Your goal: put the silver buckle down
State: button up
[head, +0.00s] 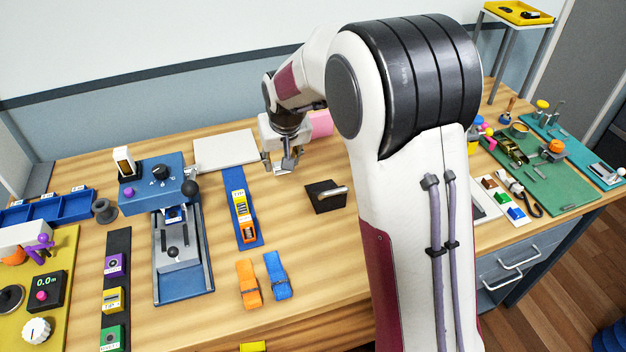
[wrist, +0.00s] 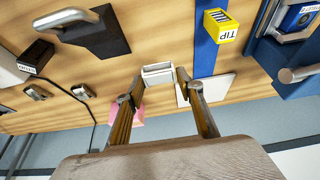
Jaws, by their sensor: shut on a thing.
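The silver buckle (head: 288,164) is a small pale metal frame at the tips of my gripper (head: 281,163), over the back middle of the wooden table. In the wrist view the buckle (wrist: 158,72) sits between the two fingertips of my gripper (wrist: 154,86), which is shut on it. I cannot tell whether the buckle touches the table or hangs just above it. The fingers hide part of its sides.
A white board (head: 225,150) lies left of my gripper, and a pink block (head: 320,124) stands behind right. A black block with a metal peg (head: 326,196) is in front right. A blue strip (head: 237,186) with a yellow block (head: 242,207) lies front left. Bare wood lies between them.

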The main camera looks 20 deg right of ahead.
send_over(283, 194)
jog(key=s, duration=0.2)
jog(key=shift+w+f, duration=0.15)
jog(key=shift+f, duration=1.4)
jog(key=shift+w+f, duration=0.1)
jog(key=shift+f, duration=1.45)
jog(key=shift+f, duration=1.85)
jog(key=shift+f, duration=0.1)
jog(key=o, duration=1.1)
jog(key=shift+v, duration=6.1)
